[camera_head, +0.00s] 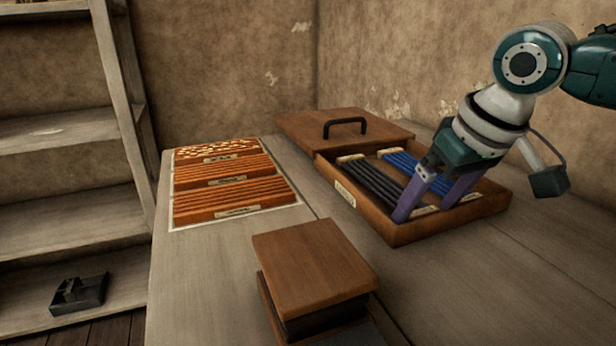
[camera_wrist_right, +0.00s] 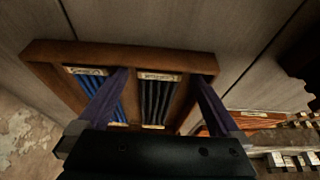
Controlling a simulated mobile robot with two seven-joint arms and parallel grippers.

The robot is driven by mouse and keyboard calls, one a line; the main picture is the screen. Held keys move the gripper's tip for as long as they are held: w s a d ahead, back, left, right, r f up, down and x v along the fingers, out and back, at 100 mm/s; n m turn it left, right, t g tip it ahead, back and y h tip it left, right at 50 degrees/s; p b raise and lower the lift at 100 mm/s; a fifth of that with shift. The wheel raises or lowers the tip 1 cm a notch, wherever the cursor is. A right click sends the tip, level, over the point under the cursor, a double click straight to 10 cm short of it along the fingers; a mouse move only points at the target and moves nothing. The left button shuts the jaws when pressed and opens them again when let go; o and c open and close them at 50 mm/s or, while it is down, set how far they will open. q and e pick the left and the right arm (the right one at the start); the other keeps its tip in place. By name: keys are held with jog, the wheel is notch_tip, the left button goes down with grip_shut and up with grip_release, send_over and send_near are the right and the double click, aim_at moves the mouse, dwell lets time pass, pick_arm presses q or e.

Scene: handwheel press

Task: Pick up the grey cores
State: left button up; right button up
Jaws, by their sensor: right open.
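The grey cores (camera_head: 372,182) are a bundle of dark, thin rods lying side by side in the left compartment of an open wooden box (camera_head: 402,236). In the right wrist view the cores (camera_wrist_right: 155,98) show between my two purple fingers. My right gripper (camera_head: 428,204) is open and empty over the near end of the box, fingers pointing down. I cannot tell how far the fingertips are above the cores. The gripper hides part of the box. My left gripper is not in view.
Blue rods (camera_head: 402,162) lie in the box's right compartment. A lid with a black handle (camera_head: 345,125) is behind the box. A tray of orange-brown rods (camera_head: 222,186) lies left. A stacked wooden block (camera_head: 313,266) stands in front. Shelves (camera_head: 70,212) stand at far left.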

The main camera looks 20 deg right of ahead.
jog(key=shift+w+f, duration=0.1)
jog(key=shift+f, duration=0.15)
jog(key=c, duration=1.5)
